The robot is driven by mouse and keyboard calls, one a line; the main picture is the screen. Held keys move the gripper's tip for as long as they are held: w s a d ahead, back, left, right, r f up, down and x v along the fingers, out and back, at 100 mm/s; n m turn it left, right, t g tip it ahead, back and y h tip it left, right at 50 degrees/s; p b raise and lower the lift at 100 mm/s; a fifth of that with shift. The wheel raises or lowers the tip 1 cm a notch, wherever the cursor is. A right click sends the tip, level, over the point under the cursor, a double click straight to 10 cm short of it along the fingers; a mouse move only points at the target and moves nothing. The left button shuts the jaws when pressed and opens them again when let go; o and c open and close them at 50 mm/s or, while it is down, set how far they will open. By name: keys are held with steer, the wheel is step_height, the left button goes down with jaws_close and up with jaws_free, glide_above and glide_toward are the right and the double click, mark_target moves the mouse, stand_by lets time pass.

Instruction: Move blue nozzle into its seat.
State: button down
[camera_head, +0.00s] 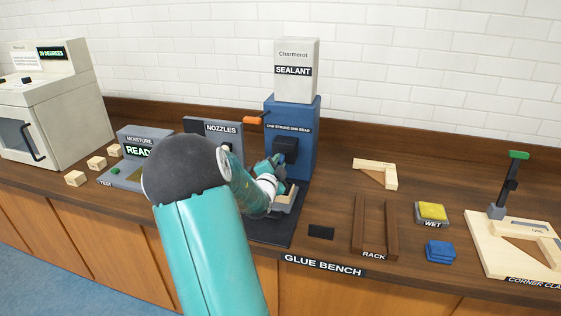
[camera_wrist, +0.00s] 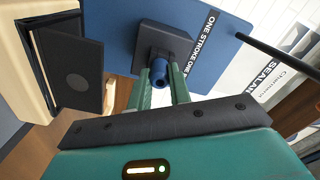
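The small dark blue nozzle (camera_wrist: 160,76) shows in the wrist view between my gripper's two green fingertips (camera_wrist: 160,84), with a finger close against each side. Its round, hollow end faces the camera. The dark dispensing head (camera_wrist: 165,42) of the blue sealant machine (camera_head: 298,112) is right behind the nozzle. I cannot tell whether the nozzle touches the seat or how deep it sits. In the head view my gripper (camera_head: 268,168) is just below and left of the dispensing head (camera_head: 285,150); the nozzle is not clear there.
A grey NOZZLES holder (camera_head: 222,128) stands left of the machine, partly behind my arm. A machine lever with an orange grip (camera_head: 253,120) sticks out above. A tray holding wood (camera_head: 286,198) sits under the head. The rack (camera_head: 374,228) and corner clamp (camera_head: 515,240) are to the right.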

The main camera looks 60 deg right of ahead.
steer(key=shift+s+a, duration=0.1)
steer(key=shift+a, duration=0.55)
stand_by(0.6)
steer(key=shift+s+a, duration=0.15)
steer(key=shift+a, duration=1)
